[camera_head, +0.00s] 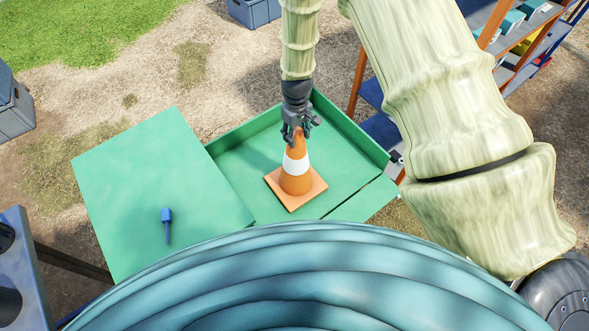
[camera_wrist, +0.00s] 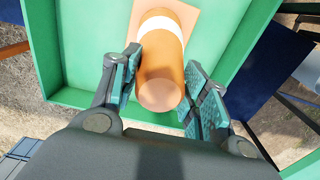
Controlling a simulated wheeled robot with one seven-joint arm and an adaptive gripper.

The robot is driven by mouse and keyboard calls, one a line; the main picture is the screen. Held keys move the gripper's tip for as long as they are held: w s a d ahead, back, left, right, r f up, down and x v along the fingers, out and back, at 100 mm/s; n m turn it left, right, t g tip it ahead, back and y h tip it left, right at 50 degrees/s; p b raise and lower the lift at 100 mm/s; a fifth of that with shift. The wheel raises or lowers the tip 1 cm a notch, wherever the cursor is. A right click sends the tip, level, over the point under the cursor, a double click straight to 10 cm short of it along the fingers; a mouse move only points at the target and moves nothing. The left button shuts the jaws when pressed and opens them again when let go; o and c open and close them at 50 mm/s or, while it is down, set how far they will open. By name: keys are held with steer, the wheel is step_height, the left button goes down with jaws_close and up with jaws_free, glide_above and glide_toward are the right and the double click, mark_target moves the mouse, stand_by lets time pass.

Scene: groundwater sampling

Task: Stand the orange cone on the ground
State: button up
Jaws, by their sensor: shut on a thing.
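The orange cone (camera_head: 297,178) has a white band and a square orange base. It is upright in the green open-topped tray or bed (camera_head: 345,141), over its floor; I cannot tell whether the base touches that floor. My gripper (camera_head: 298,131) is around the cone's top from above, its fingers closed on it. In the wrist view the cone (camera_wrist: 160,75) is between the two finger pads of my gripper (camera_wrist: 162,92). The bare ground (camera_head: 150,75) shows as dirt beyond the green tray.
A green flat panel (camera_head: 150,180) left of the tray carries a blue tool (camera_head: 166,217). Grey-blue boxes stand at the far left (camera_head: 12,105) and at the top (camera_head: 253,10). A shelf rack (camera_head: 500,45) stands at right. Open dirt lies behind the tray, with grass (camera_head: 70,25) at top left.

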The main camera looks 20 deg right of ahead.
step_height(320, 180, up, 12)
steer(key=p, duration=0.7)
steer(key=shift+r, duration=0.15)
stand_by(0.8)
